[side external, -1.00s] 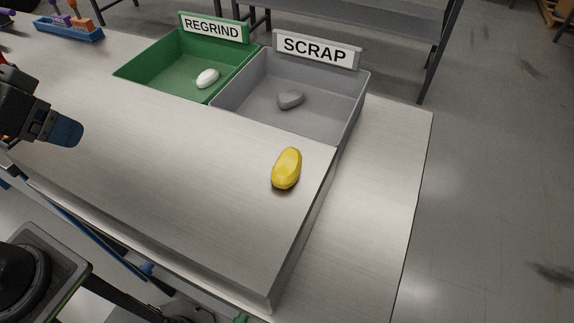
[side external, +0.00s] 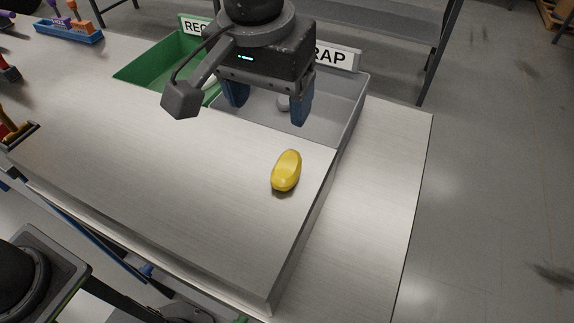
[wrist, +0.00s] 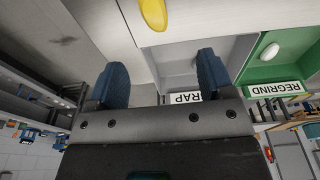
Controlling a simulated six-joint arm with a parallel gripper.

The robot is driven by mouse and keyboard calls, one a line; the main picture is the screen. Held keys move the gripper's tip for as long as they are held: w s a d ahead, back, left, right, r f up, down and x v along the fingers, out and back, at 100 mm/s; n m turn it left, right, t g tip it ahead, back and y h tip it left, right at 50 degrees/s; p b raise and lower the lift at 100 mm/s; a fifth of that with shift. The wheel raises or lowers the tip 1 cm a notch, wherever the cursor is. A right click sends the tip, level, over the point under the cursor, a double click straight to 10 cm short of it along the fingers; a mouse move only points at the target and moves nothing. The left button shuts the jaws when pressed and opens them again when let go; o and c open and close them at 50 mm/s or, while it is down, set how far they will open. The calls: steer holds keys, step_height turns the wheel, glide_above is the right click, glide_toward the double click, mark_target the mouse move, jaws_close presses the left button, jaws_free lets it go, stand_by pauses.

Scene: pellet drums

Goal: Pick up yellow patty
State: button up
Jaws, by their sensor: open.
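The yellow patty (side external: 286,171) lies on the metal table top (side external: 170,170), close to its right edge. It is an elongated, rounded, glossy lump. In the wrist view the patty (wrist: 153,13) is cut off by the top edge of the picture. My gripper (side external: 268,105) has blue fingers spread apart with nothing between them. In the side view it hangs above and behind the patty, in front of the grey bin. In the wrist view my fingers (wrist: 163,75) stand apart, and the patty lies beyond their tips.
The grey SCRAP bin (side external: 352,105) holds a grey lump, mostly hidden by my gripper. The green REGRIND bin (side external: 150,70) is beside it; its white lump shows in the wrist view (wrist: 270,51). A blue tray (side external: 68,33) stands far left. The table around the patty is clear.

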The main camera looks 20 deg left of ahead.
steer(key=d, duration=0.2)
glide_above(286, 164)
steer(key=s, duration=0.1)
steer(key=f, duration=0.9)
steer(key=shift+s+d+f, duration=0.1)
steer(key=shift+s+d, duration=0.05)
steer(key=shift+d, duration=0.15)
steer(key=shift+w+a+f, duration=0.1)
steer(key=shift+w+f, duration=0.1)
steer(key=shift+f, duration=0.65)
steer(key=shift+w+a+f, duration=0.1)
steer(key=shift+w+f, duration=0.15)
steer(key=shift+f, duration=0.55)
steer(key=shift+w+a+f, duration=0.1)
steer(key=shift+w+f, duration=0.1)
steer(key=shift+f, duration=0.65)
steer(key=c, duration=1)
